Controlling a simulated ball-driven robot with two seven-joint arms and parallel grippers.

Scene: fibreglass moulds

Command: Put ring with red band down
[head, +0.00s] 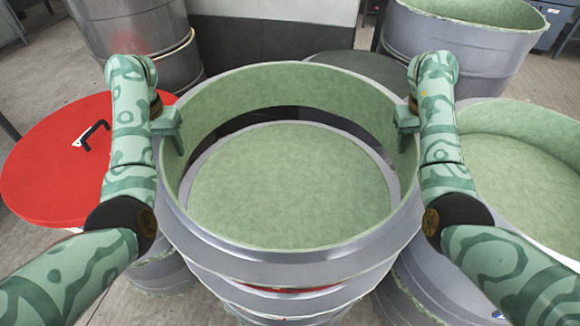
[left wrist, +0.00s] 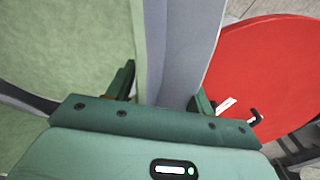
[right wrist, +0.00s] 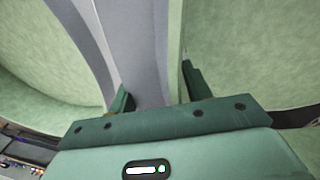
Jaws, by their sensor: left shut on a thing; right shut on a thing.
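A large ring (head: 290,262), grey outside and pale green inside, is between my two arms in the head view. My left gripper (head: 172,130) is shut on its left wall and my right gripper (head: 408,120) on its right wall. The wrist views show the fingers either side of the wall, at the left gripper (left wrist: 165,95) and right gripper (right wrist: 156,90). Through the ring I see a round green surface (head: 290,185) with a grey rim, lower down, and a dark gap behind it. A red strip (head: 300,289) shows low at the front; I cannot tell which piece carries it.
A red round lid (head: 60,150) with a black handle lies at the left. A grey mould with green inside (head: 525,150) stands close at the right, another (head: 470,40) at the back right. Grey drums (head: 140,40) stand at the back left. Bare floor shows at the far left.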

